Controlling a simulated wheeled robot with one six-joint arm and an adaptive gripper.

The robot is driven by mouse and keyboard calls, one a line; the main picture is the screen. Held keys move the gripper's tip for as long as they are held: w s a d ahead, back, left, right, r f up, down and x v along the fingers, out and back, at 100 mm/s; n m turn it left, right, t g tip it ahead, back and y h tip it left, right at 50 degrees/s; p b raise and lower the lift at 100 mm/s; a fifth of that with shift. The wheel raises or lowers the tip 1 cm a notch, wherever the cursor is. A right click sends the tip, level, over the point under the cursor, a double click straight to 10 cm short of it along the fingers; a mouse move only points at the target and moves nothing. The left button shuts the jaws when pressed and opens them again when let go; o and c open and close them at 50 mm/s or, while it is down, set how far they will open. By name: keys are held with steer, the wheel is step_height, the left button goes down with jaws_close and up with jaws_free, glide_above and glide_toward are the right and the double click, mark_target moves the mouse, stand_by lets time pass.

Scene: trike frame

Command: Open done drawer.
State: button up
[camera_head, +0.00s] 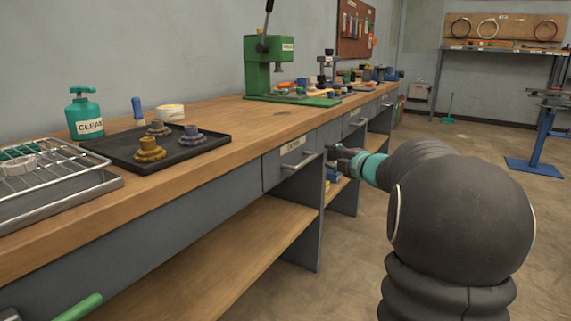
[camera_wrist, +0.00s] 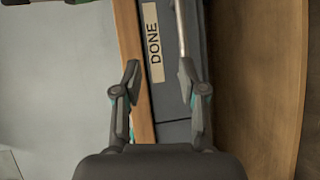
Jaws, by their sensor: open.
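The DONE label (camera_wrist: 153,42) shows in the wrist view on a grey drawer front (camera_wrist: 170,105). A metal bar handle (camera_wrist: 182,40) runs along that front, to the right of the label. My gripper (camera_wrist: 159,70) is open and empty over the drawer front. Its right fingertip is at the near end of the handle; I cannot tell whether they touch. Its left fingertip lies over the wooden bench edge. In the head view my gripper (camera_head: 334,153) is beside the bench front. The drawer looks shut.
The wooden bench (camera_head: 215,135) carries a black tray (camera_head: 178,155) with flanged parts, a green press (camera_head: 262,65) and a wire rack (camera_head: 50,170).

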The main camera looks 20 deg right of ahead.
mark_target(308, 161)
steer(key=w+f+n, duration=0.1)
steer(key=w+f, duration=0.1)
steer(key=w, duration=0.2)
steer(key=w+a+f+n+y, duration=0.1)
steer(key=w+f, duration=0.1)
steer(key=w, duration=0.2)
steer(key=w+f+g+y, duration=0.1)
steer(key=w+f, duration=0.1)
steer(key=w, duration=0.3)
steer(key=shift+w+a+n, duration=0.1)
steer(key=shift+a+n, duration=0.3)
steer(key=shift+c, duration=0.2)
steer(key=shift+r, duration=0.1)
jaws_close()
